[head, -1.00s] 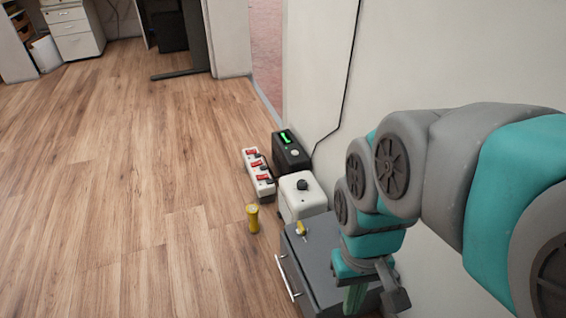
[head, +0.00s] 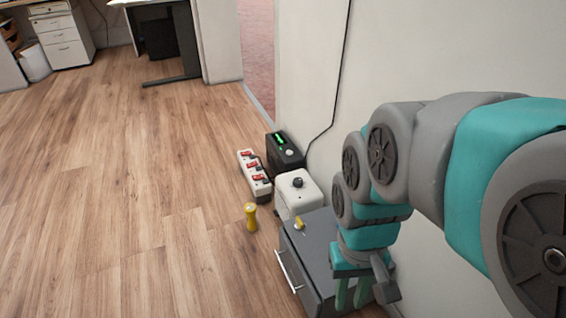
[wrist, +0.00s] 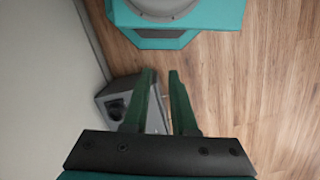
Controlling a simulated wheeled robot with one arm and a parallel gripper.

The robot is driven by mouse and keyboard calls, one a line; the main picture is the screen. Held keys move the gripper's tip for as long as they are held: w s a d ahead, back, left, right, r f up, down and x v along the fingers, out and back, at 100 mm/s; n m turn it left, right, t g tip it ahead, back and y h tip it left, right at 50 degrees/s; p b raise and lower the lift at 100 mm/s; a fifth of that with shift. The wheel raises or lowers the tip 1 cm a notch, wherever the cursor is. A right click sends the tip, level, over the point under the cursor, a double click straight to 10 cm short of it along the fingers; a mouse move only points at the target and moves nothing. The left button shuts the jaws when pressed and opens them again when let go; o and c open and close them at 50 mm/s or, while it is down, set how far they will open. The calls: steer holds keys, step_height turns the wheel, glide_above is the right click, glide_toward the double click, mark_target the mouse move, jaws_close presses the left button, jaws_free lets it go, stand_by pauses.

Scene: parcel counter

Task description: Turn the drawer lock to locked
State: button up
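The grey drawer unit (head: 318,238) stands low against the wall in the head view, with a pale bar handle (head: 289,271) on its front. A small yellow knob (head: 299,224), seemingly the drawer lock, is on its top near the back left corner. Its exact setting is too small to tell. My gripper (head: 350,300) hangs over the right part of the unit, to the right of the knob and apart from it. In the wrist view my gripper (wrist: 163,78) has its two green fingers apart with nothing held. A grey box (wrist: 118,90) with a dark round part shows behind the left finger.
Behind the drawer unit are a white box (head: 296,193) with a black knob, a black box (head: 285,150) with a green light, and a white strip with red switches (head: 254,176). A yellow spindle-shaped object (head: 251,217) stands left. The wall is close right; floor at left is clear.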

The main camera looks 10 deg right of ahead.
steer(key=o, duration=0.6)
steer(key=w+f+m+b, duration=0.2)
steer(key=w+f+m, duration=0.1)
steer(key=w, duration=0.9)
steer(key=shift+d+m+t, duration=0.25)
steer(key=shift+m+t, duration=0.05)
steer(key=shift+m, duration=0.3)
steer(key=o, duration=0.3)
steer(key=w+f+m+b, duration=0.2)
steer(key=w+f, duration=0.3)
steer(key=w, duration=0.6)
steer(key=shift+w+d+m, duration=0.15)
steer(key=shift+w+m, duration=0.2)
steer(key=shift+m, duration=0.55)
steer(key=m+t+b, duration=0.1)
steer(key=m+b, duration=0.2)
steer(key=m, duration=0.3)
glide_above(299, 221)
step_height(299, 221, down, 14)
steer(key=shift+d+r, duration=0.15)
steer(key=shift+w+f, duration=0.15)
steer(key=shift+f, duration=0.15)
step_height(299, 221, down, 7)
steer(key=shift+f+b, duration=0.2)
steer(key=shift+b, duration=0.2)
steer(key=shift+c, duration=0.3)
jaws_close()
